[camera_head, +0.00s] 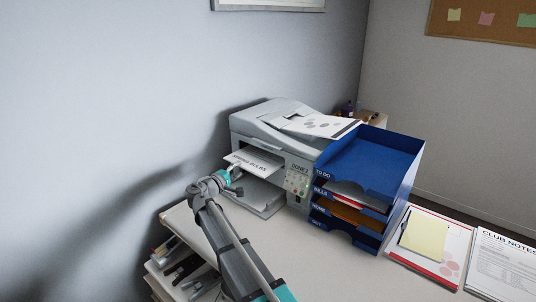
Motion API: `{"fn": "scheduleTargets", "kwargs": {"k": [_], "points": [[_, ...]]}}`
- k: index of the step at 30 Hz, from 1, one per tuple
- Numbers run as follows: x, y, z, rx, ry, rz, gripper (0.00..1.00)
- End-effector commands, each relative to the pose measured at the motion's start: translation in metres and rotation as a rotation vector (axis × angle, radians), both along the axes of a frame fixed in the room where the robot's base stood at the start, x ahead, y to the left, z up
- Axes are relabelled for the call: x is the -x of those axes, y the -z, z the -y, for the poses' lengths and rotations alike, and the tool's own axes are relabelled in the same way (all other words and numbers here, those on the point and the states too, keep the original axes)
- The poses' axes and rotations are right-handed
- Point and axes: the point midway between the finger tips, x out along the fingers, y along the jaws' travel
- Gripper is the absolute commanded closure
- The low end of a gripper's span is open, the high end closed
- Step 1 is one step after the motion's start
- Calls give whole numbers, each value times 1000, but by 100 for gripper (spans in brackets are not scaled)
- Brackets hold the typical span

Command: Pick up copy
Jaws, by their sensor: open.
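A printed sheet, the copy (256,161), sticks out of the front output slot of the grey printer (262,121). It is white with dark print along its front edge. My gripper (236,179) is open at the front left corner of the sheet, just in front of the slot. I cannot tell whether the sheet lies between the fingers or whether they touch it. Another paper with grey shapes (318,125) lies on top of the printer.
A blue tray stack (410,165) with labelled levels stands right of the printer. Papers with a yellow note (425,237) and a club notes sheet (503,264) lie further right. The white desk top (310,262) is clear in front. Shelves (165,285) with items show at lower left.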

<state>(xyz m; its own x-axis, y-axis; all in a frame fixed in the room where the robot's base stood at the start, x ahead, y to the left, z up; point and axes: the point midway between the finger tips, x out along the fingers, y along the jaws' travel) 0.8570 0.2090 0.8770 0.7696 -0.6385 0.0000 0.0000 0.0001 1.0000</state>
Motion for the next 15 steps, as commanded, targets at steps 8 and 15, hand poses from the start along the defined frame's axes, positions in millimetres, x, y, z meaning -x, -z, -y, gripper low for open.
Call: {"fn": "scheduleTargets", "kwargs": {"k": [8, 15], "points": [[-1, 0, 1, 0, 1, 0, 49], [-15, 3, 15, 0, 4, 0, 49]]}}
